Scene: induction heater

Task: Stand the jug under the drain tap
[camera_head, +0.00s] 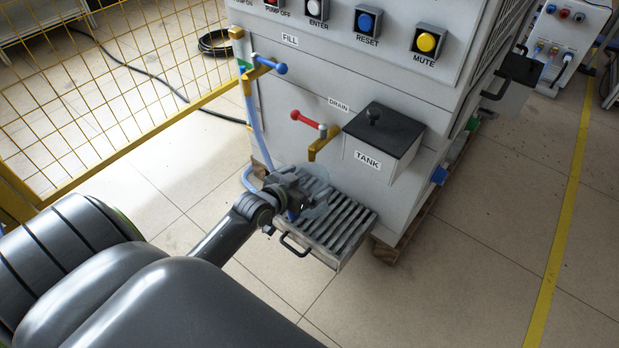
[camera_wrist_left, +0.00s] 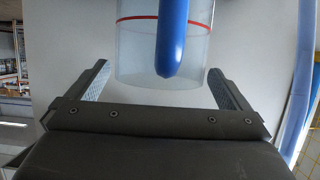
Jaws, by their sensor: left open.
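The jug (camera_wrist_left: 130,50) is a clear cylinder with a red line round it and a blue handle (camera_wrist_left: 181,40). In the head view the jug (camera_head: 321,200) is faint and partly hidden behind my gripper, over the slatted drip tray (camera_head: 345,232). The drain tap (camera_head: 318,141), with a red lever and brass spout, is on the machine's front above it. My left gripper (camera_head: 297,192) is beside the jug. In the left wrist view its open fingers (camera_wrist_left: 160,74) point at the jug, with the blue handle between them in the picture. I cannot tell whether they touch. My right gripper is out of view.
The grey machine (camera_head: 280,110) stands on a wooden pallet. A black-lidded tank (camera_head: 383,142) sticks out right of the drain tap. A blue hose (camera_head: 252,115) hangs left from the fill tap (camera_head: 268,65).

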